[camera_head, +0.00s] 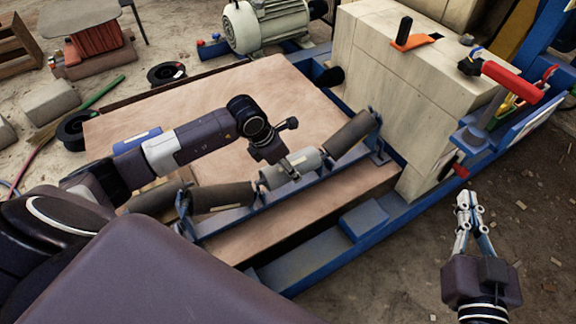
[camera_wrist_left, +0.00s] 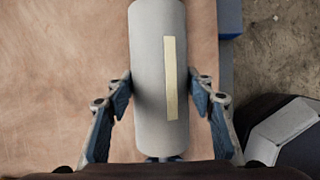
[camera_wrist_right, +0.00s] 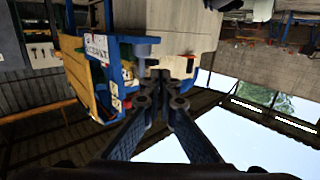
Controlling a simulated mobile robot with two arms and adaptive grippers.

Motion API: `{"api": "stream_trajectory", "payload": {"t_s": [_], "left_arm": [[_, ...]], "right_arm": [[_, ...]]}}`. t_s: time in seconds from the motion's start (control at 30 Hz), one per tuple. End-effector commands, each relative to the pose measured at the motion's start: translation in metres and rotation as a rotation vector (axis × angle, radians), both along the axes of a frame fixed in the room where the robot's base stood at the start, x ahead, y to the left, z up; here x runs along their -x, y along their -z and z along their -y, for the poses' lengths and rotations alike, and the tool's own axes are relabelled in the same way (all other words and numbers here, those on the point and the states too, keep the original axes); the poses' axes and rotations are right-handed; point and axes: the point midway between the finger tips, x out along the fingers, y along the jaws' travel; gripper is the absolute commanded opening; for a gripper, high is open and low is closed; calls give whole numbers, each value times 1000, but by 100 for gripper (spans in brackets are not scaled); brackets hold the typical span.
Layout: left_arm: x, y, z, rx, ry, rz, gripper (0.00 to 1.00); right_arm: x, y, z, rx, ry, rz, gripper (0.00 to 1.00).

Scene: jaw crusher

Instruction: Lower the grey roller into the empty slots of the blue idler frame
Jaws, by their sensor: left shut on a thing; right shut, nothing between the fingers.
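The light grey roller (camera_head: 290,168) lies across the middle of the blue idler frame (camera_head: 268,196), between the dark rollers. My left gripper (camera_head: 284,158) is shut on it from above. In the left wrist view the roller (camera_wrist_left: 158,70) is pale and smooth with a cream strip, and the left fingers (camera_wrist_left: 160,100) flank its sides. Whether its ends sit in the slots or hover above them cannot be told, as the gripper and rollers hide them. My right gripper (camera_head: 468,200) is shut and empty, apart at the right; its tips show in the right wrist view (camera_wrist_right: 160,78).
Dark rollers stand on the frame at the right (camera_head: 350,136) and left (camera_head: 222,196). A wooden board (camera_head: 200,105) lies behind. A large pale block (camera_head: 400,85) with a red-handled clamp (camera_head: 512,80) stands right of the frame. Bare floor lies around my right gripper.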

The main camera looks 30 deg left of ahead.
Motion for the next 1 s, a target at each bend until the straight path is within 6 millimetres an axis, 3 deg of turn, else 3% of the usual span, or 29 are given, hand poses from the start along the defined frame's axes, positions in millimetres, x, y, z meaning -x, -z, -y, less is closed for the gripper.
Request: {"api": "stream_trajectory", "payload": {"t_s": [1.0], "left_arm": [[-2, 4, 0, 1, 0, 6, 0]], "right_arm": [[-2, -25, -4, -26, -7, 108, 0]]}}
